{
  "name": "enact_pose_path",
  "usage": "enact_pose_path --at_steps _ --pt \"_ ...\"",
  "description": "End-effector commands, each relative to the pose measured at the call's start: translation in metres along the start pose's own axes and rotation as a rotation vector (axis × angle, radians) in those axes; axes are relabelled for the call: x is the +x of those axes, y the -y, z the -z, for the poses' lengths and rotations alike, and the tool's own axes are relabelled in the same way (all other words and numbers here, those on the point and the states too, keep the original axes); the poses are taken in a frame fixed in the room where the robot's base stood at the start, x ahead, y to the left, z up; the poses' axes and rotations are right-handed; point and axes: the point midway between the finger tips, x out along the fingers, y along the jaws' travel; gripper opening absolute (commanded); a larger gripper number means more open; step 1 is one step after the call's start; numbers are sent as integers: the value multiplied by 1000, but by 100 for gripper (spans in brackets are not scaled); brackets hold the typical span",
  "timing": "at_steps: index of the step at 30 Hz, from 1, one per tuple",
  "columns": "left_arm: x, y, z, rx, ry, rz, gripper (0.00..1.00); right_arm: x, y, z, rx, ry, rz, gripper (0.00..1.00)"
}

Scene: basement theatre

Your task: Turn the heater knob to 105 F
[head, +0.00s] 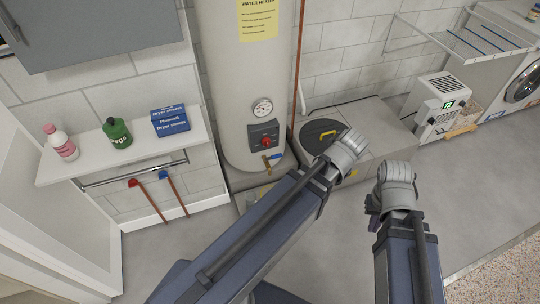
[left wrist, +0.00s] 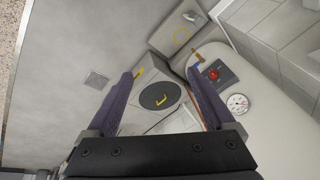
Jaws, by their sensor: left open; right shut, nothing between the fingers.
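The water heater (head: 235,75) is a tall pale tank with a round gauge (head: 262,107). Below the gauge, the red heater knob (head: 265,141) sits on a dark control box (head: 256,130); its marks are too small to read. The knob (left wrist: 213,74) also shows in the left wrist view, beside the tip of one finger. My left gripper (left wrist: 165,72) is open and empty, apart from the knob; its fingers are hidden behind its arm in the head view. My right gripper (head: 373,203) is shut and empty, low and right of the heater.
A grey box with a round black lid (head: 320,136) and yellow handle stands right of the heater. A white dehumidifier-like unit (head: 437,106) stands at the right.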

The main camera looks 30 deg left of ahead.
Motion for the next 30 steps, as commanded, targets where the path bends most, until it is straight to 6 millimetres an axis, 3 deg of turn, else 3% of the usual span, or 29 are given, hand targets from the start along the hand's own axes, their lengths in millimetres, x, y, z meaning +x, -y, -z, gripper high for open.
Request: enact_pose_path --at_steps 1,6,18,30 --pt "42 3 8 -75 -39 17 88 40 4 2 0 0 0 0" --pt "107 28 43 -318 -181 59 88 102 10 6 0 -2 -1 0" --pt "244 96 110 -818 -535 62 88 248 23 15 0 -4 -2 0" --pt "364 167 153 -1192 -878 -73 88 394 37 24 0 -6 -3 0"
